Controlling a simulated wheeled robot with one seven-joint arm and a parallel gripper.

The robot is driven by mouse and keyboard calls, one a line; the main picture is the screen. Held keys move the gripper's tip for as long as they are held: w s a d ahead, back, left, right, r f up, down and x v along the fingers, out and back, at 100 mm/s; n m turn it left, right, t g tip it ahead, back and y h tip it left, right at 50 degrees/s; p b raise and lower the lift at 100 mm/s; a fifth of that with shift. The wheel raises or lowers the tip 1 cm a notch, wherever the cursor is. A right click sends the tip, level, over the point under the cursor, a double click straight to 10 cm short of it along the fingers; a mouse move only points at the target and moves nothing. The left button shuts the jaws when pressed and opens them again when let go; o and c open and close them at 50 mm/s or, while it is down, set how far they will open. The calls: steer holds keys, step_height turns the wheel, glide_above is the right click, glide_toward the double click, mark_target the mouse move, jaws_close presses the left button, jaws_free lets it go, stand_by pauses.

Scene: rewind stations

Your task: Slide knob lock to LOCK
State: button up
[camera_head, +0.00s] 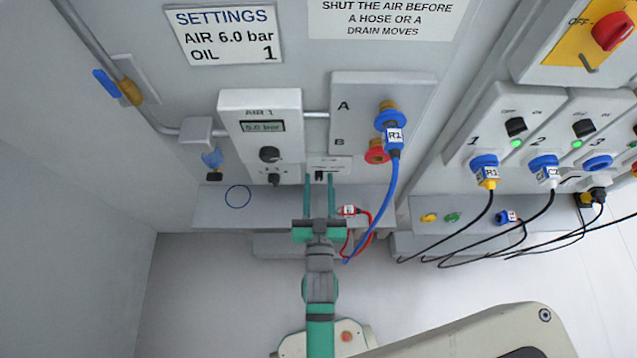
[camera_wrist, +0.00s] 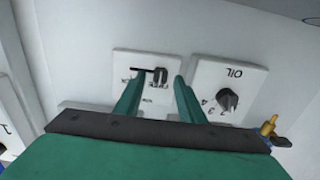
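The knob lock is a small white plate (camera_wrist: 126,62) with a dark slot and a small dark slider (camera_wrist: 160,77). In the wrist view the slider sits at the right end of the slot; the lettering beside it is partly hidden and too small to read. My gripper (camera_wrist: 158,80) has two green fingers, apart, with tips on either side of the slider. I cannot tell whether either finger touches it. In the head view my gripper (camera_head: 320,180) reaches up to the plate.
The OIL dial (camera_wrist: 228,99) is just beside the right finger in the wrist view. A blue hose (camera_head: 381,205) and a red cable (camera_head: 369,226) hang close right of my gripper. A ledge (camera_head: 215,210) runs below.

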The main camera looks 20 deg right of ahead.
steer(key=shift+c, duration=0.6)
steer(key=shift+w, duration=0.1)
jaws_close()
steer(key=shift+s+d, duration=0.25)
steer(key=shift+d, duration=0.7)
steer(key=shift+s+d, duration=0.25)
steer(key=shift+d, duration=0.65)
steer(key=shift+s+d, duration=0.25)
steer(key=shift+d, duration=0.7)
steer(key=shift+o, duration=0.6)
jaws_free()
steer(key=shift+a, duration=0.1)
steer(key=v, duration=1)
steer(key=shift+s, duration=0.35)
steer(key=shift+a, duration=0.1)
